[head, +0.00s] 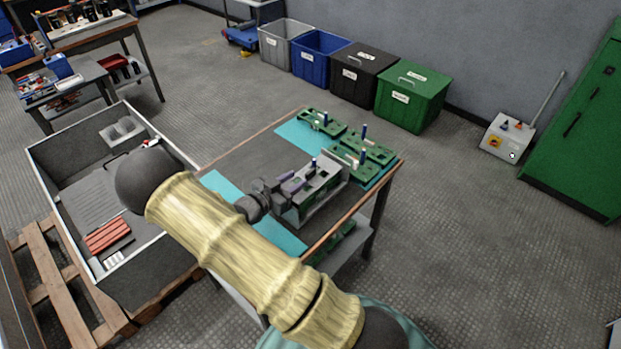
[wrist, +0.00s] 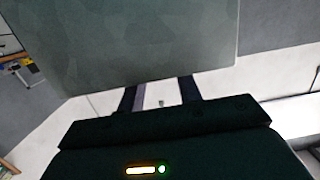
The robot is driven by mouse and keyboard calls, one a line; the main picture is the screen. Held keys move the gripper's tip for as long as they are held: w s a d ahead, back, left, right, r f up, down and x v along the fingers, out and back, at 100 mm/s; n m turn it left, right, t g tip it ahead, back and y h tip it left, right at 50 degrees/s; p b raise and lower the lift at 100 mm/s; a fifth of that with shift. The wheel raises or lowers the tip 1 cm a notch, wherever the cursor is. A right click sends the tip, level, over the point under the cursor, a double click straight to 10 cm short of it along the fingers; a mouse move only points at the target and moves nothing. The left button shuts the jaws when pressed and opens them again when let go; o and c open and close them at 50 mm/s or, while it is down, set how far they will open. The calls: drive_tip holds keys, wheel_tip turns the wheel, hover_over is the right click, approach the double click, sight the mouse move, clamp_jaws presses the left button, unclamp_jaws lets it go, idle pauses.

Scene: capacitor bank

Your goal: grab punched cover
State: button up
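My gripper (wrist: 160,92) fills the lower part of the wrist view, its two dark fingers standing apart with pale surface between them. A broad grey-green panel (wrist: 130,45) lies across the top of that view and hides the fingertips; I cannot tell whether they touch it. I cannot say for sure which thing is the punched cover. In the head view my gripper (head: 280,192) is over the workbench (head: 245,160), at the grey and green fixture (head: 318,190). Purple-grey parts of the gripper overlap the fixture, and its fingertips are unclear there.
Green fixtures with blue pins (head: 365,152) stand at the bench's far right. A large open grey box (head: 75,145) on a wooden pallet (head: 52,275) stands left of the bench. Labelled bins (head: 410,97) line the back wall. A green cabinet (head: 580,130) stands right. Open floor lies between.

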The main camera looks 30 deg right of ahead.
sight(307, 174)
drive_tip(key=x, duration=0.4)
drive_tip(key=shift+s+d+r+p, duration=0.2)
drive_tip(key=shift+s+d+p, duration=0.05)
drive_tip(key=shift+d+p, duration=0.1)
drive_tip(key=shift+w+d+f, duration=0.15)
drive_tip(key=shift+d, duration=0.2)
clamp_jaws()
